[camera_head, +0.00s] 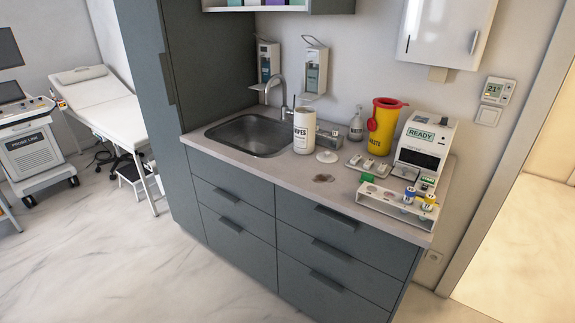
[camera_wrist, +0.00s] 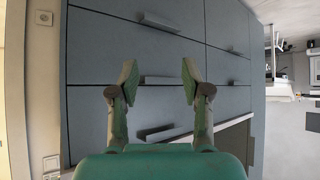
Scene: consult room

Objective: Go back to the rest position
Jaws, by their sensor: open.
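My gripper (camera_wrist: 158,85) shows in the wrist view with its two fingers spread wide apart. It is open, with nothing between the fingers. It points at the grey drawer fronts (camera_wrist: 225,68) of the counter unit, and the view there is rotated against the room. My gripper and arm do not show in the head view.
In the head view the counter (camera_head: 262,170) holds a sink (camera_head: 250,135), a wipes canister (camera_head: 304,131), a yellow waste bin (camera_head: 381,127), a white device (camera_head: 423,147) and a tube rack (camera_head: 393,203).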

